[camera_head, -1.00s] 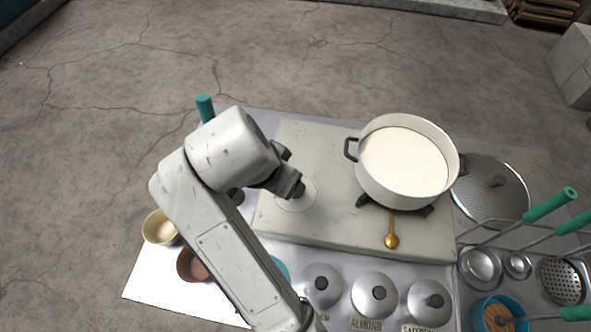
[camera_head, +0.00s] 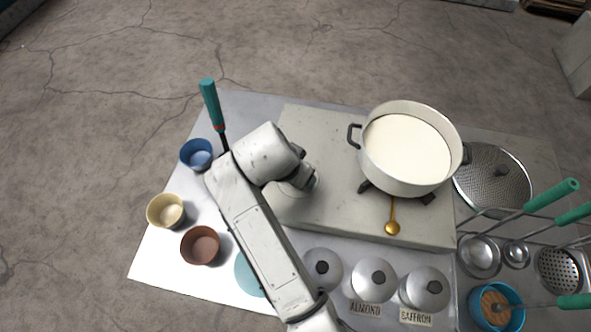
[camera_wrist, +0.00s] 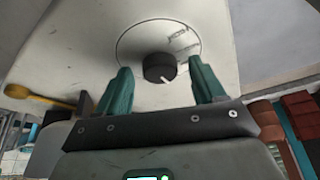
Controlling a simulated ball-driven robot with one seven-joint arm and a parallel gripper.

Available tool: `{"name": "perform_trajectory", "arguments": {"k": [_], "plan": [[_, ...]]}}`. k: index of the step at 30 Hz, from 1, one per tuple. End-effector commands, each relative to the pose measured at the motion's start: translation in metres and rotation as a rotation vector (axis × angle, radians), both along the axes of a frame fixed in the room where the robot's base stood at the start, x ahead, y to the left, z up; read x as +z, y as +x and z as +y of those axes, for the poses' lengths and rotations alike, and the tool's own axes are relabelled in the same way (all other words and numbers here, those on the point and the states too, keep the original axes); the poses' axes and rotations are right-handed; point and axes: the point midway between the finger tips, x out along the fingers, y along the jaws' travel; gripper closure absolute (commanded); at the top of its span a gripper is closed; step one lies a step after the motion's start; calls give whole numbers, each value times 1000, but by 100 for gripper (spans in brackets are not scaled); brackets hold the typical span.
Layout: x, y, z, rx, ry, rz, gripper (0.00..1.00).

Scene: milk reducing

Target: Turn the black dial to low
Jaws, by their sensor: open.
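The black dial (camera_wrist: 160,67) shows in the wrist view on the pale front face of the stove, inside a thin ring with small lettering that is too blurred to read. A white mark on the dial points down and slightly right in that view. My gripper (camera_wrist: 162,85) is open, with one teal finger on each side of the dial; I cannot tell whether they touch it. In the head view my arm hides the dial and the fingers. The stove (camera_head: 335,205) is a pale slab carrying a white pot (camera_head: 408,150) of milk.
A gold spoon (camera_head: 392,222) lies on the stove by the pot. Blue (camera_head: 197,154), yellow (camera_head: 166,211) and brown (camera_head: 200,246) bowls stand left of my arm. Lidded jars (camera_head: 374,279) line the front. Utensils, a strainer lid (camera_head: 493,180) and a blue cup (camera_head: 497,307) crowd the right.

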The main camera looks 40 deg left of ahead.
Motion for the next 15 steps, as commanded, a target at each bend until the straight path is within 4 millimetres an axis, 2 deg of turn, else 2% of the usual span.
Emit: {"name": "perform_trajectory", "arguments": {"k": [4, 15], "plan": [[0, 0, 0, 0, 0, 0, 31], [0, 0, 0, 0, -1, 0, 67]]}}
